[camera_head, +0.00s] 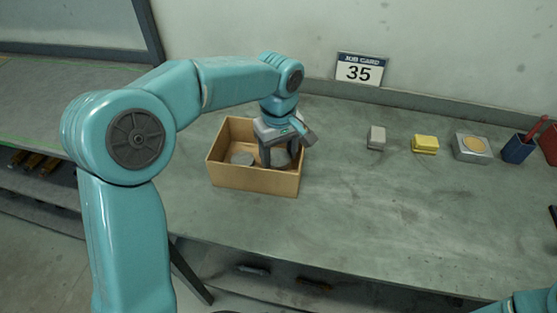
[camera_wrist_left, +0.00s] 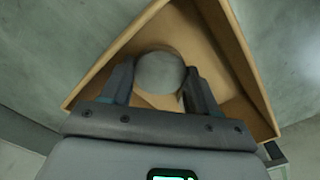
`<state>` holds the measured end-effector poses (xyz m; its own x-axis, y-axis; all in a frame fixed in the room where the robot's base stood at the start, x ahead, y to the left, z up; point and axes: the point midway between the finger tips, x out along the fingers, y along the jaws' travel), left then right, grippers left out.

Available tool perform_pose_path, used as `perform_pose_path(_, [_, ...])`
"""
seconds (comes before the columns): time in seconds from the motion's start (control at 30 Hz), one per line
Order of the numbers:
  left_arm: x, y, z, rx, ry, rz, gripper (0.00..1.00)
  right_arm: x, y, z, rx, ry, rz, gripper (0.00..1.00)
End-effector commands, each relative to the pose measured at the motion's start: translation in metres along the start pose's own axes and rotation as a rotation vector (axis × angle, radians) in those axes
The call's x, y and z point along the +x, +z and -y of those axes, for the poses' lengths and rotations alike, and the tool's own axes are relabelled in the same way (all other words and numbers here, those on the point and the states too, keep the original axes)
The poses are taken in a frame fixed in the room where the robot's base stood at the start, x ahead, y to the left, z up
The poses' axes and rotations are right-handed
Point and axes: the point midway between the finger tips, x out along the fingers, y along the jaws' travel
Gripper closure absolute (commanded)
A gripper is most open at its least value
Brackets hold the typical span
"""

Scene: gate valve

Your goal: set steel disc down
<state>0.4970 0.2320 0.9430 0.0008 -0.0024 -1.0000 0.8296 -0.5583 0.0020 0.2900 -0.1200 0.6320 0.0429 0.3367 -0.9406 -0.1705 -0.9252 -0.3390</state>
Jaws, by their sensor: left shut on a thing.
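My left gripper (camera_head: 280,160) reaches down into an open tan box (camera_head: 250,180) on the bench. It is shut on a round grey steel disc (camera_wrist_left: 160,72), which shows between the two fingers in the wrist view. The disc is inside the box's walls; I cannot tell whether it touches the floor of the box. My right gripper is not in view.
To the right along the bench (camera_head: 370,210) stand a grey block (camera_head: 376,138), a yellow block (camera_head: 425,144), a grey holder with a tan round top (camera_head: 472,147) and a blue cup (camera_head: 518,148). A job card reading 35 (camera_head: 360,69) is behind. The bench front is clear.

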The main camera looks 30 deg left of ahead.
Motion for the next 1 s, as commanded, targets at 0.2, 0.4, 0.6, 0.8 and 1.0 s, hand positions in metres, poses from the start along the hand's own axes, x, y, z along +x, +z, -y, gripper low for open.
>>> perform_pose_path(0.2, [0.024, -0.001, 0.0, -0.002, 0.0, 0.0, 0.86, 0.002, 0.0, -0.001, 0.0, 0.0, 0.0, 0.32])
perform_pose_path(0.4, [0.023, -0.001, 0.0, -0.002, 0.001, 0.0, 0.86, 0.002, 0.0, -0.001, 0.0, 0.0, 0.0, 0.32])
perform_pose_path(0.6, [0.027, 0.0, 0.0, -0.001, 0.0, 0.0, 0.3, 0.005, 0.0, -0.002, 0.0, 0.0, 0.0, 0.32])
perform_pose_path(0.8, [0.027, 0.0, 0.0, -0.001, -0.001, 0.001, 0.3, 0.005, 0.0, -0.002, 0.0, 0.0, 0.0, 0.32])
perform_pose_path(1.0, [0.017, -0.001, -0.001, -0.001, 0.002, -0.001, 0.3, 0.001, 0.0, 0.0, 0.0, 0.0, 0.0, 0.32])
